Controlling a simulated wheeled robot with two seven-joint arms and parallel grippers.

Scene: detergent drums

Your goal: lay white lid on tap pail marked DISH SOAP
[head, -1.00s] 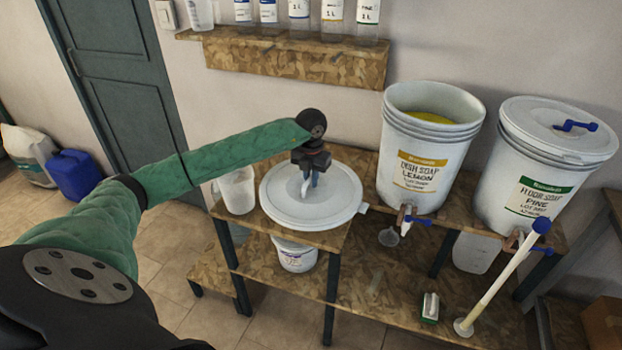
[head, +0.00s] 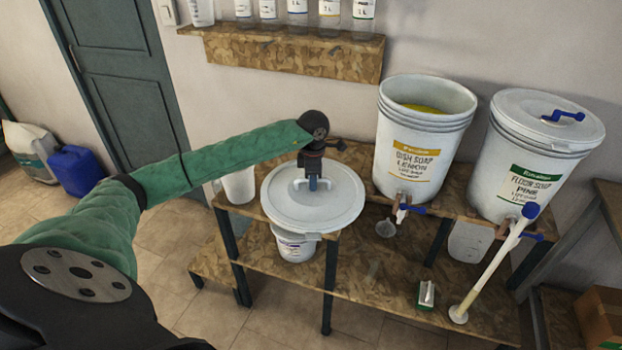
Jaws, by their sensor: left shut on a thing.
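The white lid (head: 328,210) is round, with a raised handle in its middle. It is over the left end of the wooden bench; I cannot tell whether it touches the top. My left gripper (head: 312,184) is over its centre, pointing down and shut on the lid's handle. The tap pail marked DISH SOAP LEMON (head: 412,155) stands to the right of the lid, upright and open. Yellow liquid (head: 425,108) shows inside it, and its blue-handled tap (head: 410,210) faces front. My right gripper is not in view.
A lidded FLOOR SOAP PINE pail (head: 530,165) stands at the right. A white jug (head: 239,185) is left of the lid. A long pale stick (head: 490,270) leans before the right pail. A shelf of bottles (head: 290,50) hangs behind. A small tub (head: 294,246) is below.

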